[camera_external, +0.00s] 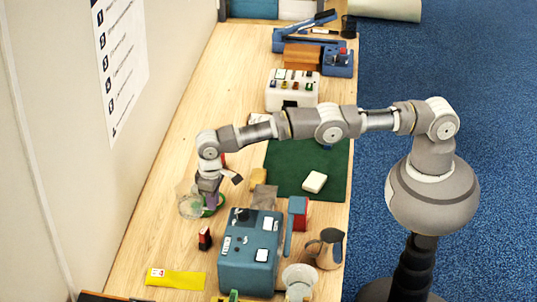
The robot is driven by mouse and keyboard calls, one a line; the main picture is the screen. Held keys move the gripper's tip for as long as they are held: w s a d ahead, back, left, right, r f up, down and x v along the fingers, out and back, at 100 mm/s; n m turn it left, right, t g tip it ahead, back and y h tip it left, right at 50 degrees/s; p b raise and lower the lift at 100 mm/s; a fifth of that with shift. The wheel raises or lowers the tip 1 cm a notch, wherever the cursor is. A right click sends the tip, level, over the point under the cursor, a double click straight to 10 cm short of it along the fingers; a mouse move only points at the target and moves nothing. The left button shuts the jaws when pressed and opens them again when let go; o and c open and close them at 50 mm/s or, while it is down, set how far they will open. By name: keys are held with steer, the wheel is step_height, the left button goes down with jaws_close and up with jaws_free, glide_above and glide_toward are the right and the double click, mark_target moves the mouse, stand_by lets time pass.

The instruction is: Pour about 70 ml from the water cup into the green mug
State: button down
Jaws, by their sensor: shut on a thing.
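My gripper (207,193) is low over the left side of the wooden bench, pointing down. It is shut on a clear cup (188,206), which I take to be the water cup; its outline is faint against the wood. A green patch (214,208), likely the green mug, shows just right of and below the gripper, mostly hidden behind the gripper and cup. I cannot tell the water level, the cup's exact tilt, or whether water is flowing.
A blue-grey machine (250,252) stands close in front, with a small red-and-black item (205,239) beside it. A brown pitcher (328,248) and clear container (299,281) stand front right. A green mat (322,170) lies behind. The wall borders the bench's left.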

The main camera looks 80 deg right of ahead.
steer(key=shift+f, duration=0.95)
steer(key=shift+d, duration=0.1)
steer(key=d+n+y+b, duration=0.2)
steer(key=d+y+b, duration=0.4)
steer(key=y+b, duration=0.6)
steer(key=shift+d+f, duration=0.15)
steer(key=shift+f, duration=0.25)
steer(key=shift+s+d+r+y+b, duration=0.15)
steer(key=shift+y+b, duration=0.55)
steer(key=shift+b, duration=0.25)
steer(key=shift+d+f+n+t+y+b, duration=0.4)
steer(key=shift+y+b, duration=0.5)
steer(key=shift+b, duration=0.45)
